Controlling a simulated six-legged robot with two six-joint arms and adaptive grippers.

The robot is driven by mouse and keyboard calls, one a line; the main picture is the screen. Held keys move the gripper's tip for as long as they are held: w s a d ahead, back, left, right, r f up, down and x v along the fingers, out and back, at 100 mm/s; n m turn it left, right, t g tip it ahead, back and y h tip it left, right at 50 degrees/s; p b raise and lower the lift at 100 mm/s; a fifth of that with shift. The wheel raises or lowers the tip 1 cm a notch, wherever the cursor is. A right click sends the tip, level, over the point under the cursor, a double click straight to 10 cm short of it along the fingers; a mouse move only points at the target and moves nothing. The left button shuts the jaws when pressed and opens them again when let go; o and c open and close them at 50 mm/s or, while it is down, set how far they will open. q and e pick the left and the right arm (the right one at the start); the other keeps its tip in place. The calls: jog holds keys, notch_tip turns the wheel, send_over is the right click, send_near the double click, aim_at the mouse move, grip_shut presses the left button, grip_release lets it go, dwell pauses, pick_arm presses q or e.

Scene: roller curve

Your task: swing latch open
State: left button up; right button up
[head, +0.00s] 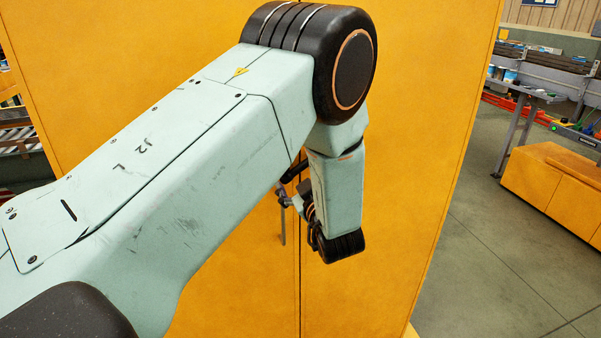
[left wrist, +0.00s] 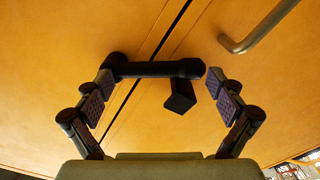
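The latch (left wrist: 150,69) is a dark bar on the front of an orange cabinet. In the left wrist view it runs from a round pivot at left across the seam between two doors, with a dark block hanging near its right end. My left gripper (left wrist: 160,82) is open, with one finger near each end of the bar; whether either pad touches it I cannot tell. In the head view my left gripper (head: 290,197) is at the seam, partly hidden by my own arm, and the latch is mostly hidden there. My right gripper is in neither view.
A grey bar handle (left wrist: 262,28) is fixed on one cabinet door (head: 395,150), close to the seam. In the head view the handle (head: 283,227) hangs left of the seam.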

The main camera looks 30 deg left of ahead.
pick_arm(q)
jog(key=c, duration=1.1)
jog(key=shift+a, duration=0.1)
